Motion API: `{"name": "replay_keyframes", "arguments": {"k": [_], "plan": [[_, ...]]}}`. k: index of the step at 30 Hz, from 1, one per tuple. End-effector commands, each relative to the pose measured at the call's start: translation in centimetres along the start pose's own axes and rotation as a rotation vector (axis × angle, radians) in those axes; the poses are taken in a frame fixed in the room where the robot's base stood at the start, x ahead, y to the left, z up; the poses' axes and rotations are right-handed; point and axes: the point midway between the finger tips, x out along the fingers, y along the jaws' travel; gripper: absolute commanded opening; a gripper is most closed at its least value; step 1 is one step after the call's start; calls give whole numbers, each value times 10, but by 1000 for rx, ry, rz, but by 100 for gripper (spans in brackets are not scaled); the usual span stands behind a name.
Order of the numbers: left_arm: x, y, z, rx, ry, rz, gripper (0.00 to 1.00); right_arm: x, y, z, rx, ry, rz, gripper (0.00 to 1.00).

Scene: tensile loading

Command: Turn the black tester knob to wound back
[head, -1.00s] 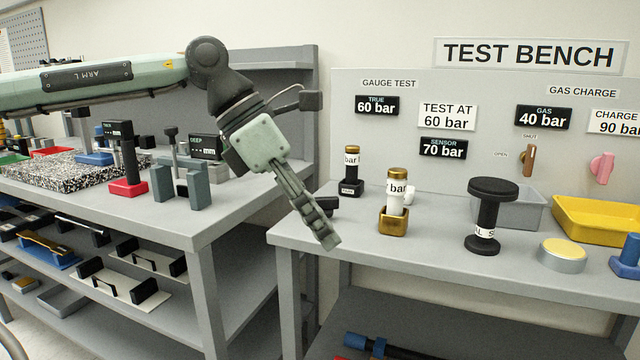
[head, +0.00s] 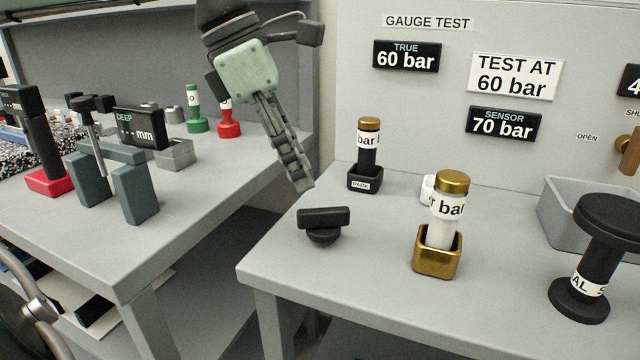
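A black knob with a bar-shaped grip (head: 323,218) sits near the left corner of the test bench (head: 370,270). Its bar lies roughly left to right in the picture. No mark on it shows how far it is turned. My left gripper (head: 301,186) points down and shows just above and left of the knob, apart from it and not holding it. Its fingers overlap from this side, so their opening is unclear. My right gripper is out of view.
Behind the knob stands a black-and-gold gauge in a PARK holder (head: 364,180). To the right are a white-and-gold gauge in a gold holder (head: 438,258) and a black spool-shaped piece (head: 590,260). A gap separates the bench from the left table (head: 215,190).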

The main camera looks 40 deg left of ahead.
Motion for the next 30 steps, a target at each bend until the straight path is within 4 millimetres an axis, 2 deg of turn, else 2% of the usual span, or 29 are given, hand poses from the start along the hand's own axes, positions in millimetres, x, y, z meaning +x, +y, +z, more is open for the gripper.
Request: {"name": "replay_keyframes", "arguments": {"k": [5,18,24,30], "plan": [[5,0,0,1,3,-1,36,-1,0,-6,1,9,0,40],[68,0,-1,-2,5,-1,36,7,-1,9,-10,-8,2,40],[78,0,0,0,1,1,36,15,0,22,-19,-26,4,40],[78,0,0,0,0,2,36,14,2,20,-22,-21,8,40]]}}
